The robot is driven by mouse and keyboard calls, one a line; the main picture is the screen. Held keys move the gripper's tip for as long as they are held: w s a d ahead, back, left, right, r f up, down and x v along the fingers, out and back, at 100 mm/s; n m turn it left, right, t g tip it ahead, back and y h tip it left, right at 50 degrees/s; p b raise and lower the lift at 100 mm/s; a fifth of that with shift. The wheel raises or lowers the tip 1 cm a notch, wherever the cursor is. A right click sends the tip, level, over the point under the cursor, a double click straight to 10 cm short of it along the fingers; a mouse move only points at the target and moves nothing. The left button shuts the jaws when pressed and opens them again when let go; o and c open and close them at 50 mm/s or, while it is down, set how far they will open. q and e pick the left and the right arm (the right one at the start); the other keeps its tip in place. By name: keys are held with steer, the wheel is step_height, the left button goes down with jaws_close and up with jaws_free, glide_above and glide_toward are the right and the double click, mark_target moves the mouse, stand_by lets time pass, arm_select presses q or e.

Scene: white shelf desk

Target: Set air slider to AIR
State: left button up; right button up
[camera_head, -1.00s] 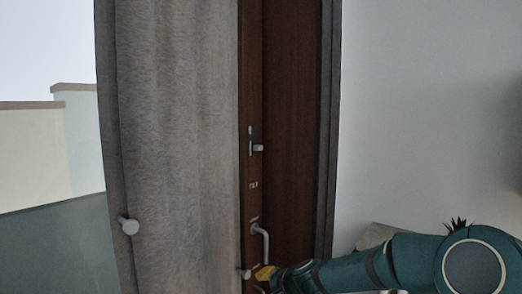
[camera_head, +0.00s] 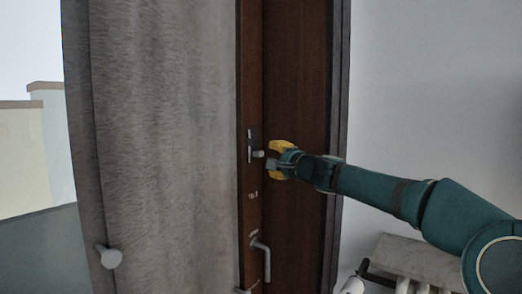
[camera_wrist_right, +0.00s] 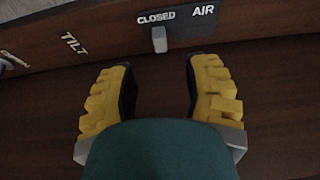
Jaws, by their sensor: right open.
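The air slider's grey knob (camera_head: 258,153) sticks out of a metal plate on the dark wooden window frame in the head view. In the right wrist view the knob (camera_wrist_right: 159,40) sits below the word CLOSED (camera_wrist_right: 156,17), with AIR (camera_wrist_right: 203,11) to its right. My right gripper (camera_head: 272,158) is open, with yellow fingers just to the right of the knob in the head view. In the wrist view the open fingers (camera_wrist_right: 160,68) point at the knob from either side, and the gap is empty. My left gripper is not in view.
A bent grey handle (camera_head: 262,257) is below the slider on the same frame. The word TILT (camera_wrist_right: 74,43) shows left of the slider in the wrist view. A grey curtain (camera_head: 165,150) hangs at left. A marble-like sill (camera_head: 408,252) is below my arm.

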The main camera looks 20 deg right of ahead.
mark_target(261, 154)
steer(key=p+x, duration=0.3)
steer(key=x, duration=0.3)
steer(key=shift+w+a+r, duration=0.1)
steer(key=shift+w+a, duration=0.05)
steer(key=shift+w, duration=0.15)
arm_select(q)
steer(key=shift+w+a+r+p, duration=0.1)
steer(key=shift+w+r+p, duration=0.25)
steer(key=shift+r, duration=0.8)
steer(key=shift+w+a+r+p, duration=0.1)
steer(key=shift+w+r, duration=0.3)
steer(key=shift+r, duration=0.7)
arm_select(e)
steer(key=shift+w+a, duration=0.15)
steer(key=shift+w, duration=0.4)
jaws_close()
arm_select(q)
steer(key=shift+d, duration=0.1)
